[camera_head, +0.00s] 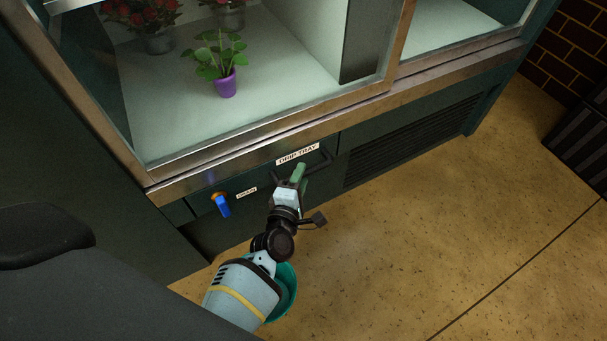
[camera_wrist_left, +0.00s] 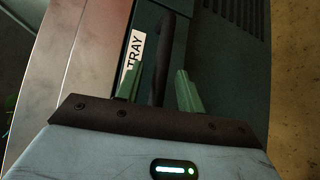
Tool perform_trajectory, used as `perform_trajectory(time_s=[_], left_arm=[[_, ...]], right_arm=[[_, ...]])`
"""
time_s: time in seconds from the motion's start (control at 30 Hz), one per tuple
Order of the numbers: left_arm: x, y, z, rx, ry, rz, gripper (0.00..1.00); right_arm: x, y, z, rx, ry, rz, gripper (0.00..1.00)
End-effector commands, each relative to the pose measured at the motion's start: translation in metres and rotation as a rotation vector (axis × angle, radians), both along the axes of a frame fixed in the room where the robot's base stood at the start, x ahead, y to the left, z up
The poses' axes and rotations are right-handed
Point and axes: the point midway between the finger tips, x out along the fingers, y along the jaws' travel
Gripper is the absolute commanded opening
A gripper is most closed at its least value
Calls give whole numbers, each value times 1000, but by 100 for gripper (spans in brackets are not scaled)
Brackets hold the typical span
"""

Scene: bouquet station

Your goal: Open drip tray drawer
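The drip tray drawer has a dark green front below the cooler's metal sill, with a white "DRIP TRAY" label (camera_head: 297,153). Its dark bar handle (camera_head: 325,161) shows just below the label in the head view. My left gripper (camera_head: 299,177) is at this handle, its green fingers partly overlapping it. In the left wrist view the two fingers (camera_wrist_left: 159,88) stand apart, with the dark handle bar (camera_wrist_left: 168,50) running between them and gaps beside it. The drawer looks closed, flush with the cabinet front. My right gripper is not in view.
A blue drain lever (camera_head: 222,205) sticks out left of the drawer by a "DRAIN" label (camera_head: 246,192). A teal bucket (camera_head: 287,283) stands on the floor behind my left arm. A vent grille (camera_head: 410,140) is to the right. The floor right of my arm is clear.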

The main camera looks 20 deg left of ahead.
Motion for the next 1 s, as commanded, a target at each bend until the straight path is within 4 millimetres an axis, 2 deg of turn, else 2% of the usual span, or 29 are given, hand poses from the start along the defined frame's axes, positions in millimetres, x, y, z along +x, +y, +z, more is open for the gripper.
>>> perform_trajectory(time_s=[0.2,0.47,0.5,0.8,1.0], left_arm=[[17,1,-3,0,1,-1,38],[18,2,-3,0,2,-1,38],[18,2,-3,0,2,-1,37],[18,2,-3,0,1,0,0],[18,2,-3,0,1,0,0]], right_arm=[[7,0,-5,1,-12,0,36],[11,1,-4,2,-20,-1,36],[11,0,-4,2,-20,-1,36],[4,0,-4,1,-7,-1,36],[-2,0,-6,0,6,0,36]])
